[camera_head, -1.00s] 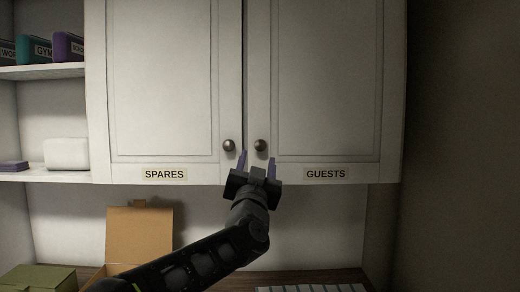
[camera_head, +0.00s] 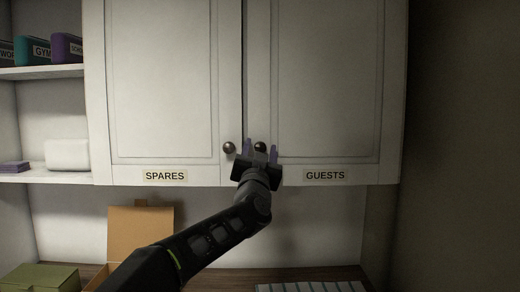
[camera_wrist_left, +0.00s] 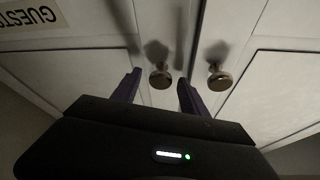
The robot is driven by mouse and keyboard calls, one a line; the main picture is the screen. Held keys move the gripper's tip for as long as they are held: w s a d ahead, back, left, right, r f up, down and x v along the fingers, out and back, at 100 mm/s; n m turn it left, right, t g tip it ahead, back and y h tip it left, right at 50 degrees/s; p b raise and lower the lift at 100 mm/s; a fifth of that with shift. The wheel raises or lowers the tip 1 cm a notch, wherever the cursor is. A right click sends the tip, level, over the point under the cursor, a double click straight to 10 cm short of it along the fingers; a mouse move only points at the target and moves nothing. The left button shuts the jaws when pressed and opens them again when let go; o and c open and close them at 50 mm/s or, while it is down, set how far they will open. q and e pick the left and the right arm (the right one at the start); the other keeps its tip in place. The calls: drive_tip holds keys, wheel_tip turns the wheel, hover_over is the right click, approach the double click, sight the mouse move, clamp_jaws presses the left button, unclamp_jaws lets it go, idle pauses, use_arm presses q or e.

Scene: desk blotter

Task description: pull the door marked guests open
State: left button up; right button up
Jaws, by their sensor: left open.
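The door marked GUESTS (camera_head: 325,90) is the right-hand white cabinet door, and it is shut. Its label (camera_head: 325,175) is at the lower edge; the label is upside down in the wrist view (camera_wrist_left: 28,15). Its round dark knob (camera_head: 260,146) is at the lower left corner. My left gripper (camera_head: 261,151) is open, with one purple finger on each side of this knob in the head view. In the left wrist view, the knob (camera_wrist_left: 160,76) shows between and beyond the fingertips; I cannot tell whether they touch it. My right gripper is out of view.
The SPARES door (camera_head: 165,85) is shut; its knob (camera_head: 229,147) is close to the left of my left gripper. Open shelves (camera_head: 45,72) are on the left. Below are an open cardboard box (camera_head: 140,235), a green box (camera_head: 40,278) and a keyboard (camera_head: 310,287).

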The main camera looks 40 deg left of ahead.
use_arm(q)
drive_tip(key=shift+c, duration=0.4)
clamp_jaws()
idle(0.9)
